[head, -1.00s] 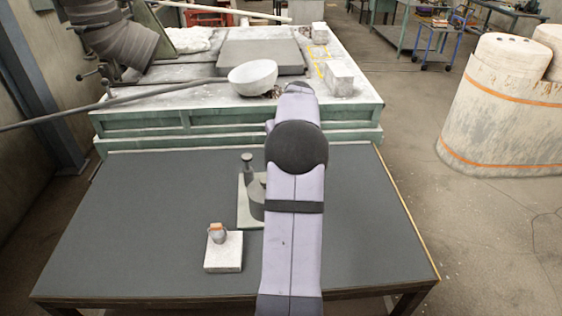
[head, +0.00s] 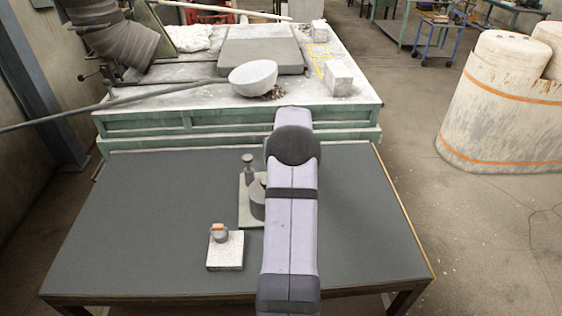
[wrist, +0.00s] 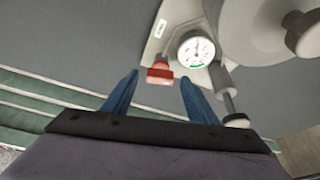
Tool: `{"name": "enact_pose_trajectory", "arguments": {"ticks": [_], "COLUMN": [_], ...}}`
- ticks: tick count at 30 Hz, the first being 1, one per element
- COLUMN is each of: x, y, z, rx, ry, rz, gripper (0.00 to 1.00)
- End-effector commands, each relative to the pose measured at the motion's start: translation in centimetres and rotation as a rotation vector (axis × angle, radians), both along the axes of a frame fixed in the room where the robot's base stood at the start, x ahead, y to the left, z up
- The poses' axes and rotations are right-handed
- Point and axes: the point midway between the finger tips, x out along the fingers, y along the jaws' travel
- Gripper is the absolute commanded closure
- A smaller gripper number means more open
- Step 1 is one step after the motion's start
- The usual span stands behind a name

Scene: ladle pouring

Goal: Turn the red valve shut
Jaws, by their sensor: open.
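The red valve (wrist: 160,73) shows in the wrist view as a small red handle on a pale plate (wrist: 160,45), beside a round white dial gauge (wrist: 196,49). My gripper (wrist: 159,80) is open, with its two blue fingers spread. In the picture the red valve lies between the fingertips, with a gap on each side; I cannot tell how far beyond the tips it is. In the head view my arm hides the gripper and the valve. Only the left part of the fixture shows there, with a pale green base plate (head: 245,217) and a grey cylinder (head: 257,200).
A large grey round body (wrist: 255,25) and a metal rod with a pale knob (wrist: 235,120) stand near the valve. The dark table (head: 130,220) is otherwise clear on the left.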

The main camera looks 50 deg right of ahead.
Motion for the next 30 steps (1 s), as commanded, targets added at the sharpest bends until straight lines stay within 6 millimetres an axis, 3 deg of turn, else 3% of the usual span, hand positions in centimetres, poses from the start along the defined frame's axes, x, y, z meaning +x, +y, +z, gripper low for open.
{"name": "enact_pose_trajectory", "arguments": {"ticks": [1,6,30], "x": [0.00,-0.01,0.10], "y": [0.00,0.00,0.15], "z": [0.02,0.04,0.06], "rx": [0.000,0.000,0.000], "ry": [0.000,0.000,0.000], "rz": [0.000,0.000,-0.267], "gripper": [0.49,0.88,0.88]}}
